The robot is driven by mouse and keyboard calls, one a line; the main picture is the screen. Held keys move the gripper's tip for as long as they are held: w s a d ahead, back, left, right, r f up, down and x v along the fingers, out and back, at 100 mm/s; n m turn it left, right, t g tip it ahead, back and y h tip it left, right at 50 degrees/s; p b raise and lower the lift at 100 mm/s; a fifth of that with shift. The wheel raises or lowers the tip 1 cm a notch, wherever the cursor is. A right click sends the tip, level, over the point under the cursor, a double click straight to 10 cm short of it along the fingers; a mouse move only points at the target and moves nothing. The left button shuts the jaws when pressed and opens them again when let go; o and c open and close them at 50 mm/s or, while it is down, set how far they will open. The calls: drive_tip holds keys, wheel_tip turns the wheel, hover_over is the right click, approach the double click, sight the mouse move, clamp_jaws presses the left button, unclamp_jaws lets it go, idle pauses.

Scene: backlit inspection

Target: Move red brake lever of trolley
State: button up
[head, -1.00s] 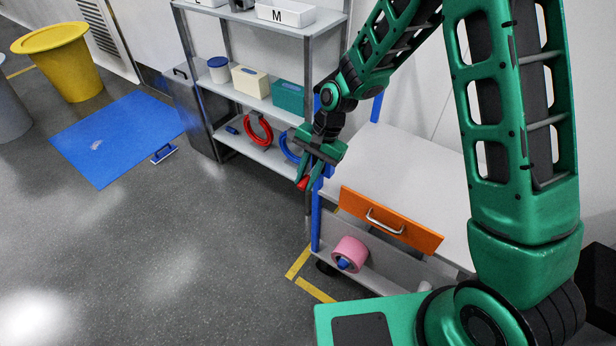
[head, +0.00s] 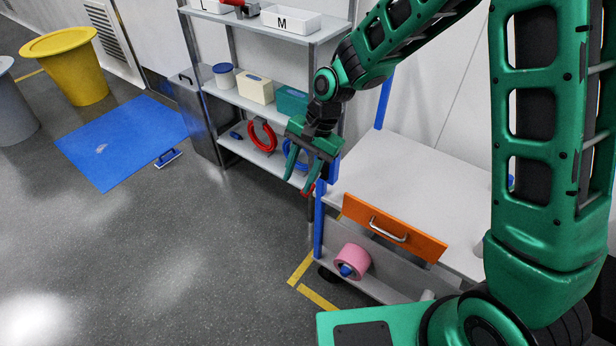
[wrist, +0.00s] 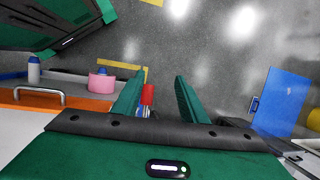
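The trolley (head: 430,185) has a pale top, blue posts and an orange drawer (head: 395,228) with a metal handle. The red brake lever (head: 309,190) is at its left side, mostly hidden behind my gripper in the head view. In the wrist view the red lever (wrist: 148,95) stands between the finger directions, close to the left finger. My gripper (head: 299,184) is open and points down beside the trolley's left blue post. The fingers (wrist: 160,90) are wide apart, with nothing gripped.
A pink roll (head: 352,261) lies on the trolley's lower shelf. A grey shelf rack (head: 265,105) with boxes and red and blue rings stands behind. A blue mat (head: 110,150) and yellow bin (head: 75,75) are at left. Open floor lies in front.

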drive_tip(key=s+a+r, duration=0.4)
drive_tip(key=s+a, duration=0.1)
drive_tip(key=shift+s+a+r, duration=0.15)
drive_tip(key=shift+s+r, duration=0.05)
drive_tip(key=shift+r, duration=0.05)
